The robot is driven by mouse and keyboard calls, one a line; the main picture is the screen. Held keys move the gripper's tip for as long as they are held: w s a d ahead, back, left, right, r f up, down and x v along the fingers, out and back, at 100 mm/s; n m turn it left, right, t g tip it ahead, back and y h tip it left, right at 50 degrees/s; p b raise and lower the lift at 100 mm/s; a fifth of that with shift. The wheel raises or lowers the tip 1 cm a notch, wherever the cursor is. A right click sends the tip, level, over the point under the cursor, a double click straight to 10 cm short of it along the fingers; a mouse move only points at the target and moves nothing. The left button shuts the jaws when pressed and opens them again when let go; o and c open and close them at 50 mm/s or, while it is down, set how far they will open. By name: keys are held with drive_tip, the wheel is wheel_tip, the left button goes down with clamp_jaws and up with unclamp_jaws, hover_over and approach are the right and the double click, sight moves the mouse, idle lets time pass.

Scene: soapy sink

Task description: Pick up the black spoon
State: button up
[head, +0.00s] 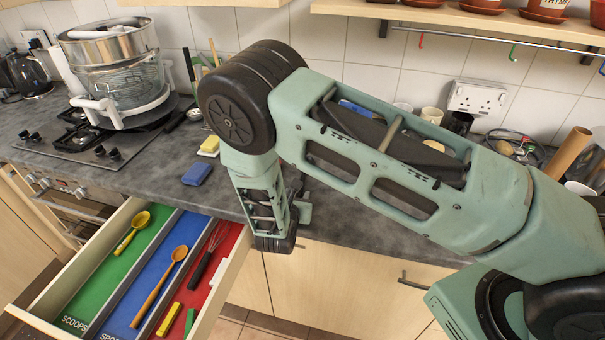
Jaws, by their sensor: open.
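I cannot make out a black spoon for certain. A black handle-like piece (175,122) lies on the counter beside the hob, but I cannot tell whether it belongs to a spoon. In the open drawer (222,290), a yellow spoon (133,232) lies in the green compartment and a wooden spoon (160,287) in the blue one. A whisk with a black handle (200,271) lies in the red one. My arm bends down over the counter's front edge, right of the drawer. My gripper's fingers do not show; the wrist and forearm hide that area.
A blue sponge (197,174) and a yellow-and-white sponge (209,146) lie on the counter (130,185). Yellow and green blocks share the red compartment. My arm hides much of the right counter.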

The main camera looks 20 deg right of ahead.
drive_tip(key=shift+w+d+f, duration=0.2)
drive_tip(key=shift+w+d, duration=0.05)
drive_tip(key=shift+w, duration=0.2)
clamp_jaws()
drive_tip(key=shift+r, duration=0.15)
